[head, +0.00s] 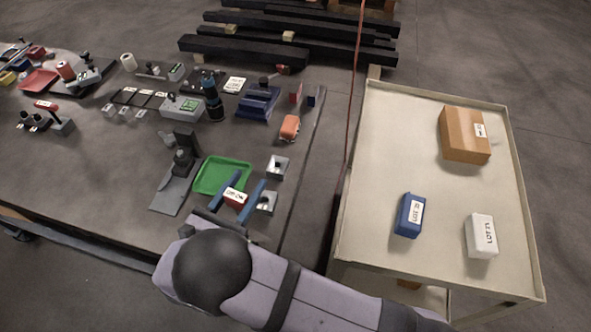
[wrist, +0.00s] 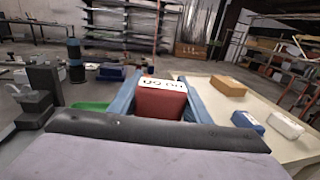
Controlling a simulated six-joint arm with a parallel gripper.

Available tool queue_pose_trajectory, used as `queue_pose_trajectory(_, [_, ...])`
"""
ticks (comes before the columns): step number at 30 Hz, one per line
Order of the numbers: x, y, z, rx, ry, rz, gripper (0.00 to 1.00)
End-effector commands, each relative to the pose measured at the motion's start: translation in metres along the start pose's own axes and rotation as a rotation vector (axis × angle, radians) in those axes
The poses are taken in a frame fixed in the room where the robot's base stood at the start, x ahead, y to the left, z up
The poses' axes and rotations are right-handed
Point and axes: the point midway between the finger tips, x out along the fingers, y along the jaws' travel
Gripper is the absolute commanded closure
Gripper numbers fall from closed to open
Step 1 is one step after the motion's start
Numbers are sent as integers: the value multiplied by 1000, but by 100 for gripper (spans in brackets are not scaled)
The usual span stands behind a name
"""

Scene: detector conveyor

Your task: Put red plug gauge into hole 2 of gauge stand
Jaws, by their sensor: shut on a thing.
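My gripper (head: 238,198) has two blue fingers shut on a red block (head: 235,198) with a white printed label. In the head view the block is over the front edge of the green tray (head: 222,176). The wrist view shows the red block (wrist: 160,99) between the fingers, label up; its lower part is hidden. I cannot tell which object is the plug gauge. A small red-topped device (head: 47,106) stands at the far left, and a red cylinder (head: 66,71) lies behind it. The gauge stand and its hole 2 cannot be made out with certainty.
Two silver square blocks (head: 277,167) lie right of the tray. A dark microscope-like stand (head: 183,160) is left of it. An orange item (head: 289,127) and a blue fixture (head: 258,101) are behind. The beige side table (head: 385,140) holds brown, blue and white boxes.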

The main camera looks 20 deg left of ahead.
Motion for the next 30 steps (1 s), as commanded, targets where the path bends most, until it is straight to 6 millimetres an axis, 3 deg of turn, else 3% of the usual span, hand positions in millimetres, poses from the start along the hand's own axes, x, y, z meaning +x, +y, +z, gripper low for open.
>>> queue_pose_trajectory(3, [-33, 27, -5, 1, -1, 76, 81])
queue_pose_trajectory(10, [-72, 53, -10, 0, 0, 157, 81])
queue_pose_trajectory(16, [-81, 59, -10, 0, 0, 176, 81])
queue_pose_trajectory(30, [-81, 58, -12, 0, 0, 176, 81])
